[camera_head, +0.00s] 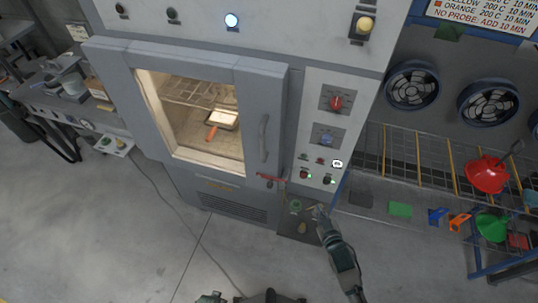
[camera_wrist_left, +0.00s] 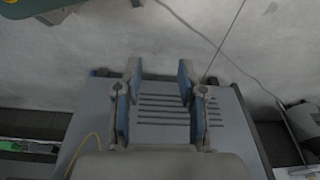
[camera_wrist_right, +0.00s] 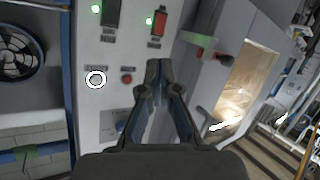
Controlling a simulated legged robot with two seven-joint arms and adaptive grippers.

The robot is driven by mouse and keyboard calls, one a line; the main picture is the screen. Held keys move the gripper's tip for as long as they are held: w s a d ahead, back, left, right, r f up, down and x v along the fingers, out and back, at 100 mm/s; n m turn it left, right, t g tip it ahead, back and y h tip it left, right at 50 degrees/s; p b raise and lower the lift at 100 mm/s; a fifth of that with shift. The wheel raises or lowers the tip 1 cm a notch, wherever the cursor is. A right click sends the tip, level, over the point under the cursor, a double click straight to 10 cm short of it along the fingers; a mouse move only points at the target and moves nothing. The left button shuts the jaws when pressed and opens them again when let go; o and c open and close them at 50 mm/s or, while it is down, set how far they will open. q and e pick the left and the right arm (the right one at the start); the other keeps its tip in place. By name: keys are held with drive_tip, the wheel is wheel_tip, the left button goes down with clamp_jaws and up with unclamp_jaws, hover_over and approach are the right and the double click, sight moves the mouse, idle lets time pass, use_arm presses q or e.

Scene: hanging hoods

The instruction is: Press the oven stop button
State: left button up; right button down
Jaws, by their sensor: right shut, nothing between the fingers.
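The oven (camera_head: 200,60) stands in the middle of the head view, its control panel (camera_head: 313,90) on its right side. Low on the panel are a red button (camera_head: 320,161) and a button with a bright white ring (camera_head: 337,163). In the right wrist view the ringed button (camera_wrist_right: 96,79) and red button (camera_wrist_right: 127,79) show left of the fingertips. Their labels are too small to read, so I cannot tell which is stop. My right gripper (camera_head: 318,211) is shut and empty, below the panel; its tips (camera_wrist_right: 160,64) point at it. My left gripper (camera_wrist_left: 157,88) is open and empty.
The closed door has a handle (camera_head: 264,138) and a red latch (camera_head: 271,177). A wire rack (camera_head: 400,155) stands right. Floor (camera_head: 90,230) at left is mostly clear.

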sight(320, 160)
use_arm(q)
drive_tip(key=s+a+f+g, duration=0.1)
drive_tip(key=s+a+f, duration=0.1)
drive_tip(key=s+f, duration=0.9)
drive_tip(key=s, duration=0.4)
drive_tip(key=shift+a+f, duration=0.25)
drive_tip(key=shift+a, duration=0.05)
use_arm(e)
drive_tip(key=w+a+r+n+t+y, duration=0.2)
drive_tip(key=w+r+n+t+y, duration=0.2)
drive_tip(key=r+n+y, duration=0.1)
wheel_tip(320, 160, up, 2)
drive_tip(key=shift+w+r+t+y, duration=0.1)
drive_tip(key=shift+w+t+y, duration=0.25)
drive_tip(key=shift+y, duration=0.55)
use_arm(q)
drive_tip(key=shift+s, duration=0.1)
use_arm(e)
drive_tip(key=shift+a, duration=0.1)
use_arm(q)
drive_tip(key=shift+f, duration=0.1)
use_arm(e)
drive_tip(key=shift+w, duration=0.1)
use_arm(q)
drive_tip(key=shift+f+b, duration=1.95)
drive_tip(key=shift+b, duration=0.05)
use_arm(e)
drive_tip(key=w+d, duration=0.2)
drive_tip(key=w, duration=0.6)
drive_tip(key=shift+d, duration=0.3)
